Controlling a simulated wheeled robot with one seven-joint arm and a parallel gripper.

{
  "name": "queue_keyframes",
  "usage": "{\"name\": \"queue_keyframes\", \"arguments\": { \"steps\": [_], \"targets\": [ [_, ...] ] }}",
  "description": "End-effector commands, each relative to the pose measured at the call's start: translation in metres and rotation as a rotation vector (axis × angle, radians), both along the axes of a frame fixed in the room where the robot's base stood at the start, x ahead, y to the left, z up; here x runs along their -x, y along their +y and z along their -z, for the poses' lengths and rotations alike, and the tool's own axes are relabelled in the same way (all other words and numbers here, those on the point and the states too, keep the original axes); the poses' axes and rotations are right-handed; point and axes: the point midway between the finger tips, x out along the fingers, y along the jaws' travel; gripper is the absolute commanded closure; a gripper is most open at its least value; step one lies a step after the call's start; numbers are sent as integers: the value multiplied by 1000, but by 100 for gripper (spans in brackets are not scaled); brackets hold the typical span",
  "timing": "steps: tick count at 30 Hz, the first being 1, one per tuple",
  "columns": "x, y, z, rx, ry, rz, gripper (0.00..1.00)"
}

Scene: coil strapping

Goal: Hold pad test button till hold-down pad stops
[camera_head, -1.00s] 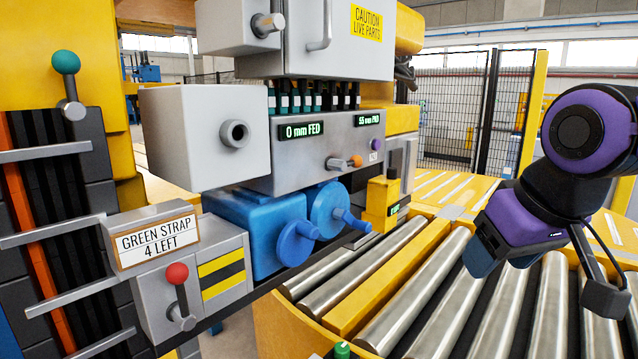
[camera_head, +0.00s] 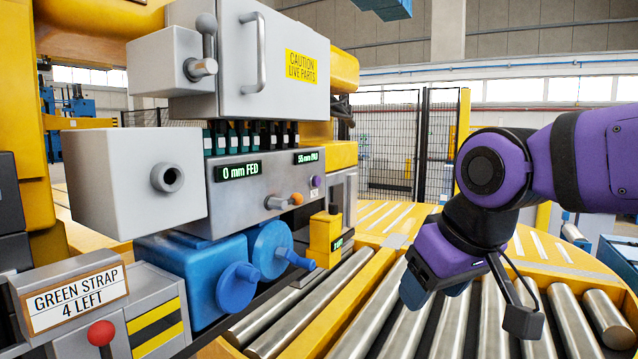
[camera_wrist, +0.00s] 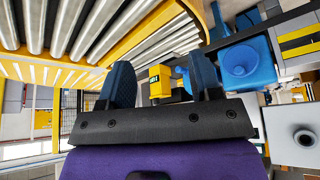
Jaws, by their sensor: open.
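The grey control panel (camera_head: 265,185) carries a display reading "0 mm FED" (camera_head: 238,171) and a smaller one that seems to read "55 mm PAD" (camera_head: 307,158). A small purple button (camera_head: 316,181) sits below the smaller display, at the panel's right end. Which part is the hold-down pad I cannot tell. My gripper (camera_head: 430,290) is right of the panel and lower, above the rollers, apart from the button. In the wrist view my gripper (camera_wrist: 163,82) has its two dark fingers spread, with nothing between them. I cannot make out the button there.
A yellow block with a small green display (camera_head: 325,238) stands below the panel, and it also shows in the wrist view (camera_wrist: 170,80). Rollers (camera_head: 400,320) lie below my gripper.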

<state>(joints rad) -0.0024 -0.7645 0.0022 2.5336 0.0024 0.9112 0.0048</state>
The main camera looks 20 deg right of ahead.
Motion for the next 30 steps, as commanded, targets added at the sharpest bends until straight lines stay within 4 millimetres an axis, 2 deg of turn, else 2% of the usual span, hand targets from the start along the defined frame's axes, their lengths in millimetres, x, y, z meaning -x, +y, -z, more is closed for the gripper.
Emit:
{"name": "queue_keyframes", "arguments": {
  "steps": [2, 9, 10, 30],
  "targets": [
    [0, 0, 0, 0, 0, 0, 42],
    [0, 0, 0, 0, 0, 0, 97],
    [0, 0, 0, 0, 0, 0, 100],
    [0, 0, 0, 0, 0, 0, 100]
  ]
}}
